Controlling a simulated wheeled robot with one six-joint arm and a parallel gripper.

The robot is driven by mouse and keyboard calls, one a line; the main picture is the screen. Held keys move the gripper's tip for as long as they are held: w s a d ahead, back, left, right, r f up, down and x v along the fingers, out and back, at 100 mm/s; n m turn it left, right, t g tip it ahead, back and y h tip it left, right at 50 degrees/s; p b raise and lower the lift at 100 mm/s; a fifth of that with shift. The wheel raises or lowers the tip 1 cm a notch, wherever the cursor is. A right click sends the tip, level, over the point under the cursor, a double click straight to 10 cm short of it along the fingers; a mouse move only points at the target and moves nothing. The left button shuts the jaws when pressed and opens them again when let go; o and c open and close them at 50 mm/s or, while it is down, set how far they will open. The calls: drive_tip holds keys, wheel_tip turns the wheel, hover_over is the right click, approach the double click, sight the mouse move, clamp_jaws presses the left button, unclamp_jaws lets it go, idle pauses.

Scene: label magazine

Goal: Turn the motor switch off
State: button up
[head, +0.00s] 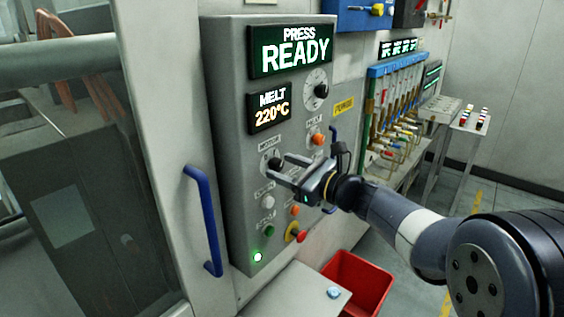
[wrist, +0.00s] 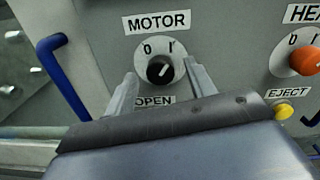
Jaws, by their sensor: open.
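The motor switch is a black round knob (wrist: 160,69) on a white dial under the MOTOR label in the wrist view. The dial is marked 0 at upper left and I at upper right. The knob's white pointer line slants to the upper right, towards the I. In the head view the knob (head: 271,161) sits on the grey press panel (head: 233,130), partly hidden by a finger. My gripper (head: 274,168) is open in front of it, with one finger on each side of the knob. I cannot tell whether the fingers touch it.
To the right is the orange HEAT knob (wrist: 305,61), with a yellow EJECT button (wrist: 282,111) below. The white OPEN button (head: 267,201), a green button (head: 269,230) and a red button (head: 301,236) are lower. A blue door handle (head: 203,222) stands left. A red bin (head: 358,285) is below.

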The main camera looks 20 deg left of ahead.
drive_tip(key=shift+w+a, duration=0.3)
drive_tip(key=shift+a, duration=0.3)
drive_tip(key=shift+c, duration=0.5)
drive_tip(key=c, duration=0.9)
drive_tip(key=shift+o, duration=0.2)
drive_tip(key=shift+f, duration=0.1)
